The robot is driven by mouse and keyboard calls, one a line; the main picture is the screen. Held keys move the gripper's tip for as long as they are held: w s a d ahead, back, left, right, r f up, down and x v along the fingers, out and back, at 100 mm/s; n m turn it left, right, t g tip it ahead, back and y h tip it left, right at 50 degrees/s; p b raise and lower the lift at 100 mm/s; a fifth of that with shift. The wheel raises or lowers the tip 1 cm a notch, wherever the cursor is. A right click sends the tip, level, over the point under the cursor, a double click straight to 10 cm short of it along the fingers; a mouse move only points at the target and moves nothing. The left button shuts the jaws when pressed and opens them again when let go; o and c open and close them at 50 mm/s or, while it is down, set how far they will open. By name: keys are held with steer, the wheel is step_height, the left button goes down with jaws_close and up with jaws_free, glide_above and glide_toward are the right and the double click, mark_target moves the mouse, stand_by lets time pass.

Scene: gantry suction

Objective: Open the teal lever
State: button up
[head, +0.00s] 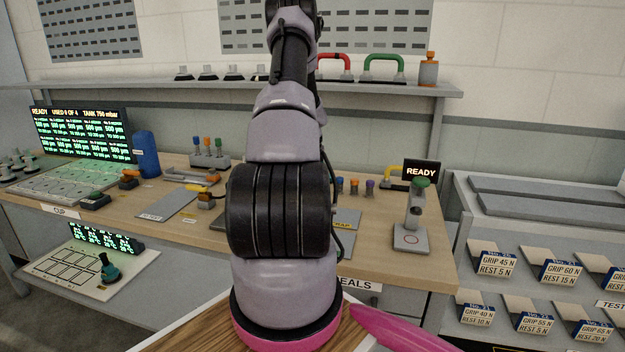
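A small teal piece with a dark upright knob (109,275) stands on the right part of a pale board (60,275) on the lower shelf at the left. It is the only clearly teal part I see; whether it is the lever, and whether it is open or shut, is too small to tell. My arm rises through the middle of the head view and leaves at the top edge. My gripper is not in view. My arm hides the middle of the bench.
The wooden bench (437,272) carries a READY screen (421,172), a grey stand with a green knob (412,230), a blue cylinder (146,155) and a large readout (83,134). A shelf (390,87) runs above. Labelled blocks (492,262) fill the right-hand rack.

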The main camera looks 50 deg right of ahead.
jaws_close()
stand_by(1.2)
